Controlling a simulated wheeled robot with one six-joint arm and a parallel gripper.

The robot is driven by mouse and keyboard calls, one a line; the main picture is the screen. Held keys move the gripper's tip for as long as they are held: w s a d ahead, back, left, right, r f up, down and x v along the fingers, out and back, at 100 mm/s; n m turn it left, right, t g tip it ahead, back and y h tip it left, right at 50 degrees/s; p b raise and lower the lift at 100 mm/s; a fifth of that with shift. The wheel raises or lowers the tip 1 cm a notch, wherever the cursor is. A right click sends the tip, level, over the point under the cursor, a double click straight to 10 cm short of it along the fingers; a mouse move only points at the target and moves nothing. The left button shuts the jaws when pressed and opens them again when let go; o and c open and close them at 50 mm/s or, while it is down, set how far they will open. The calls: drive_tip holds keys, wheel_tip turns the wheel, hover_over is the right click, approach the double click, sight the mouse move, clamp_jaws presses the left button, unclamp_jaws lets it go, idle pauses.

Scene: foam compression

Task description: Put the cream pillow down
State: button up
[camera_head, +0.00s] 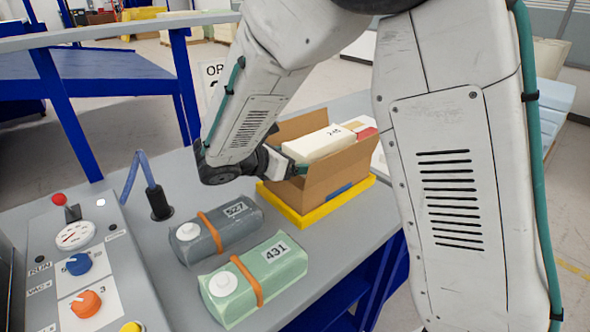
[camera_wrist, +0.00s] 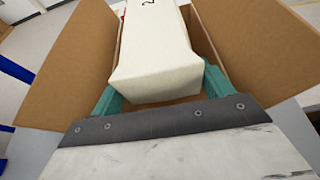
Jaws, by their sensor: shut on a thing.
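The cream pillow (camera_head: 322,142) is a pale block with a dark printed number, seen at the mouth of an open cardboard box (camera_head: 338,176). Its top shows above the box's near wall; whether its underside touches anything is hidden. My gripper (camera_head: 292,163) reaches in from the left, shut on the pillow's near end. In the wrist view the two green fingers of my gripper (camera_wrist: 160,88) flank the cream pillow (camera_wrist: 152,58), with the brown flaps of the cardboard box (camera_wrist: 72,62) spread on both sides.
The box stands on a yellow base (camera_head: 298,216) on the grey table. A grey pouch 527 (camera_head: 222,232) and a green pouch 431 (camera_head: 252,276), each with an orange band, lie in front. A control panel (camera_head: 85,262) and a black fitting with a blue hose (camera_head: 158,200) are left.

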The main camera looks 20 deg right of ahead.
wheel_tip(320, 180, down, 3)
drive_tip(key=shift+r, duration=0.1)
drive_tip(key=shift+s+f, duration=0.1)
drive_tip(key=shift+f, duration=0.2)
drive_tip(key=shift+s+f, duration=0.15)
drive_tip(key=shift+f, duration=0.2)
drive_tip(key=o, duration=0.9)
drive_tip(key=shift+f, duration=0.1)
drive_tip(key=shift+r, duration=0.4)
drive_tip(key=v, duration=1.2)
drive_tip(key=shift+r, duration=0.45)
